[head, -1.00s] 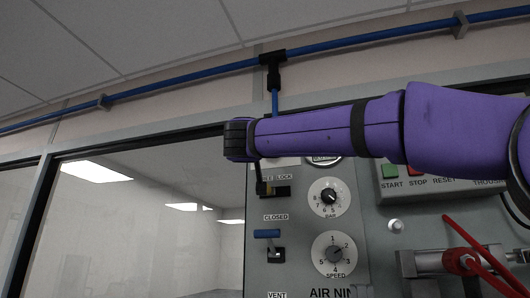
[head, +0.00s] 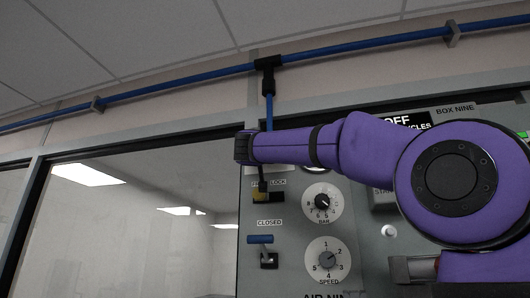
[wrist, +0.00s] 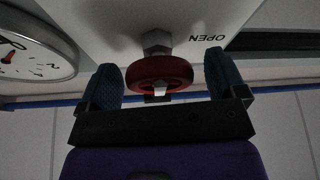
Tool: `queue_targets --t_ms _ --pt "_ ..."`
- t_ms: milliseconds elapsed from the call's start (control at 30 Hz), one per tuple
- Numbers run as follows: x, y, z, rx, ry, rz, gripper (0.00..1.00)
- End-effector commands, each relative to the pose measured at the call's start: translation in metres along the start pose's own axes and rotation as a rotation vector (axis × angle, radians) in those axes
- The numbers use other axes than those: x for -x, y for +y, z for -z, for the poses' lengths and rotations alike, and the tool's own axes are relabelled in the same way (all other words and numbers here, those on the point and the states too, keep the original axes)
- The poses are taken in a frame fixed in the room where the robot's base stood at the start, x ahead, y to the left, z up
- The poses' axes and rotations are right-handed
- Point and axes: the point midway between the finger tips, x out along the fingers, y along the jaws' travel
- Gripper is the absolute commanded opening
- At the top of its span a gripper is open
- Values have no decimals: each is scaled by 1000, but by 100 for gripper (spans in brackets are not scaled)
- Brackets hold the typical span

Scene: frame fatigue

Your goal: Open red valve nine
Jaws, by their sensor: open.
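In the wrist view a red valve knob (wrist: 158,74) hangs on a metal nut and stem from a pale panel. The word OPEN appears upside down beside it. My gripper (wrist: 162,62) is open, with one blue-padded finger on each side of the knob. Gaps show between the knob and both pads. In the head view my purple arm reaches left across the panel (head: 285,270), and its end covers the panel's upper part. The red knob and my fingers are hidden there.
Two white dials, BAR (head: 322,202) and SPEED (head: 327,260), are to the right. A blue pipe (head: 350,47) runs overhead. A gauge (wrist: 35,45) is near my gripper.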

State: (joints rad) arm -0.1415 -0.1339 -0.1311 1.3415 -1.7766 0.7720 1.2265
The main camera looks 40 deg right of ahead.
Motion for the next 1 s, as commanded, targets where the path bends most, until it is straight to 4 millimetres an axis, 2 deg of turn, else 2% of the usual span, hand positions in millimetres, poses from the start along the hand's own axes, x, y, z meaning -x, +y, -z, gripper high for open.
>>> queue_targets --t_ms 200,267,433,767,1000 --pt "0 0 0 0 0 0 90" --pt "0 0 0 0 0 0 79" --pt "0 0 0 0 0 0 41" --pt "0 1 0 33 0 13 41" --pt "0 2 0 155 0 62 41"
